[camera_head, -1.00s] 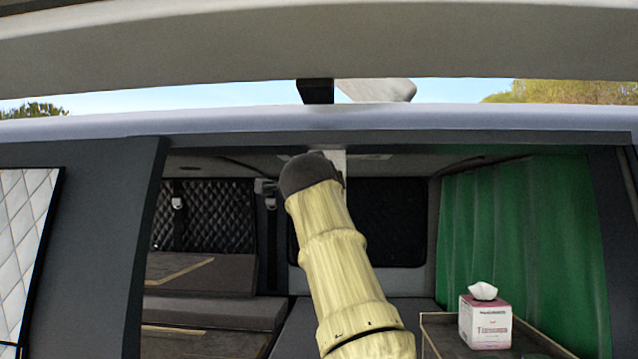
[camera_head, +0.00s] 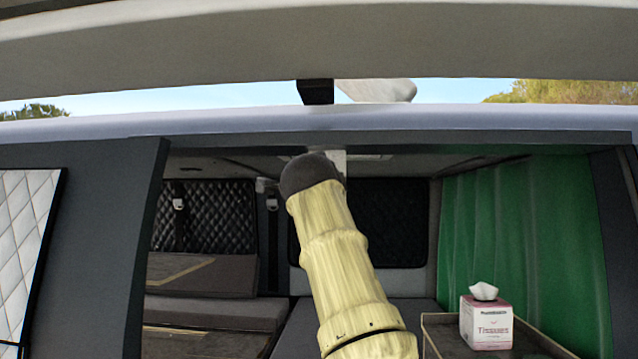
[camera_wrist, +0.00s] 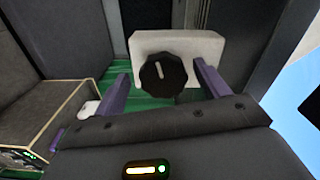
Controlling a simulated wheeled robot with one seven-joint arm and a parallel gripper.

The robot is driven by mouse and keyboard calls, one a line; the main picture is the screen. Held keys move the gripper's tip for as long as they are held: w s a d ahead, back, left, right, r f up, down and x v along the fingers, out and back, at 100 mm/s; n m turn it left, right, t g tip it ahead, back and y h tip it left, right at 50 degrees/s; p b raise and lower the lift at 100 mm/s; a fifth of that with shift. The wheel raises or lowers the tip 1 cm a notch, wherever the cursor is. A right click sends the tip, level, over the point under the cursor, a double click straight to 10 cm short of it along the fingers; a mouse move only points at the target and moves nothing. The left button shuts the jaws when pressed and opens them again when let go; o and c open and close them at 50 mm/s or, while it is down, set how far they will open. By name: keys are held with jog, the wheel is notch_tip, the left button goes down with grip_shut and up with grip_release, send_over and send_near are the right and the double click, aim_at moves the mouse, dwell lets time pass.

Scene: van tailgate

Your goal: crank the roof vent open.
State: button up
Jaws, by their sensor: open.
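In the wrist view, a round black knob (camera_wrist: 157,86) with a pale line on its face sits on the front of a white block (camera_wrist: 205,48). My gripper (camera_wrist: 163,72) is open, with one purple finger on each side of the knob. No clear contact with the knob shows. In the head view, my arm rises into the van's rear opening and hides my gripper and the knob. A pale slab (camera_head: 378,90) shows above the roof edge next to a black post; I cannot tell if it is the roof vent.
The raised tailgate (camera_head: 320,40) spans the top, with the roof edge (camera_head: 450,118) below. A green curtain (camera_head: 525,240) hangs at the right. A tissue box (camera_head: 486,323) stands on a cabinet below it. Cushioned benches (camera_head: 210,312) are at the left.

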jog(key=s+b, duration=0.7)
jog(key=s, duration=1)
jog(key=shift+s+a, duration=0.15)
jog(key=shift+a, duration=0.05)
